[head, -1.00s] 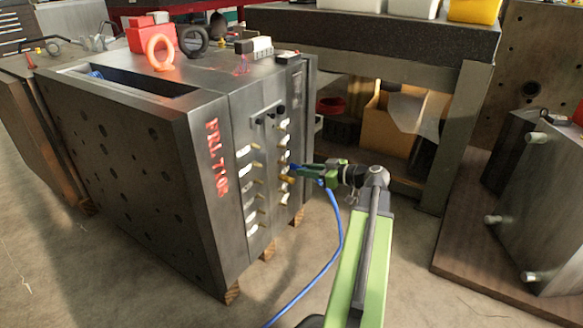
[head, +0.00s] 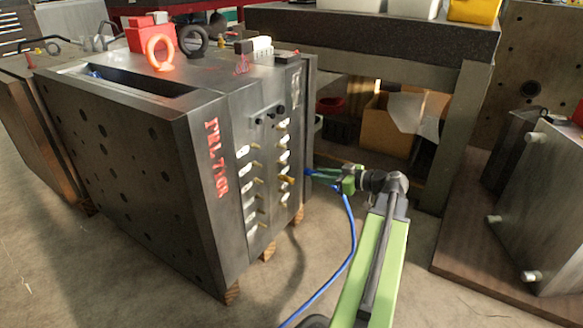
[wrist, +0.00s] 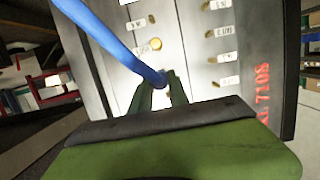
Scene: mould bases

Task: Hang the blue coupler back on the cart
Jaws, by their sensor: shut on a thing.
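My gripper (head: 330,175) is shut on the blue coupler (head: 311,172), just right of the front face of the dark steel mould base (head: 160,190). The coupler's tip points left towards the face, and a small gap appears between them. A blue hose (head: 350,235) hangs from the coupler and curves down to the bottom edge. In the wrist view my green fingertips (wrist: 162,82) close around the end of the blue hose (wrist: 110,38), and the fingers and hose hide much of the coupler. I cannot make out the cart with certainty.
Brass nipples with white labels line the mould face; a larger brass fitting (head: 287,180) stands out near the coupler. A dark-topped bench (head: 380,35) stands behind. Another steel block (head: 550,215) lies on a brown board (head: 460,250) at right. Floor between is open.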

